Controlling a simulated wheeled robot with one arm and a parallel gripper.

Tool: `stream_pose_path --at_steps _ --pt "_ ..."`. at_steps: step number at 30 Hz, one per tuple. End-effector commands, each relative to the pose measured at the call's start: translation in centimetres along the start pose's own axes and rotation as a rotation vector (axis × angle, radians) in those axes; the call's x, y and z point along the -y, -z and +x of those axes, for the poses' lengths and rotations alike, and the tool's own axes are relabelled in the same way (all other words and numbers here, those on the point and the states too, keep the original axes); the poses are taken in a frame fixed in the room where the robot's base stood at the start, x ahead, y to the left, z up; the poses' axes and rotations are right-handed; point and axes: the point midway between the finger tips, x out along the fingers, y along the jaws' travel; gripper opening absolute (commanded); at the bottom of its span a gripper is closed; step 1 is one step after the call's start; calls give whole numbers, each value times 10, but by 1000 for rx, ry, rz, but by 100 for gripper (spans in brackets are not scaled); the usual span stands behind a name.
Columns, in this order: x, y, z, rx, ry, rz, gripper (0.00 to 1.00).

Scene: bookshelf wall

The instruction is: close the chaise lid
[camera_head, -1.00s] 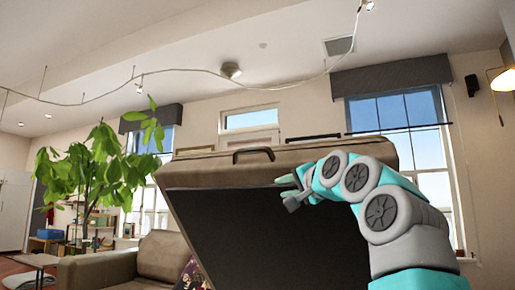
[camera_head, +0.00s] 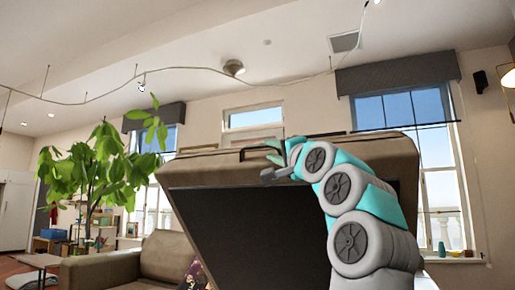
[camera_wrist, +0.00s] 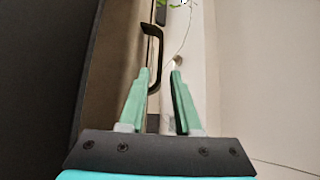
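The chaise lid (camera_head: 190,172) stands raised and tilted in the head view, with a brown padded edge and a dark underside (camera_head: 250,225). A dark bar handle (camera_head: 246,151) sits on its upper edge; my gripper hides its right part. My gripper (camera_head: 272,155) is at the right end of the handle. In the wrist view my gripper (camera_wrist: 160,75) is open, its two green fingers apart. The handle (camera_wrist: 157,50) shows ahead, its lower part in the gap between the fingers in the picture. I cannot tell whether they touch.
A brown sofa (camera_head: 165,255) with a patterned cushion is behind the lid at the left. A leafy plant (camera_head: 95,175) stands further left. Windows (camera_head: 400,110) line the back wall. The space above the lid looks clear.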

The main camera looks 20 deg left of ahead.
Motion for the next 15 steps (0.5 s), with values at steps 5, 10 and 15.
stream_pose_path --at_steps 5,10,15 --pt "1 1 17 2 -4 2 32" --pt "2 2 36 1 -4 0 32" --pt "5 2 54 0 -2 0 32"
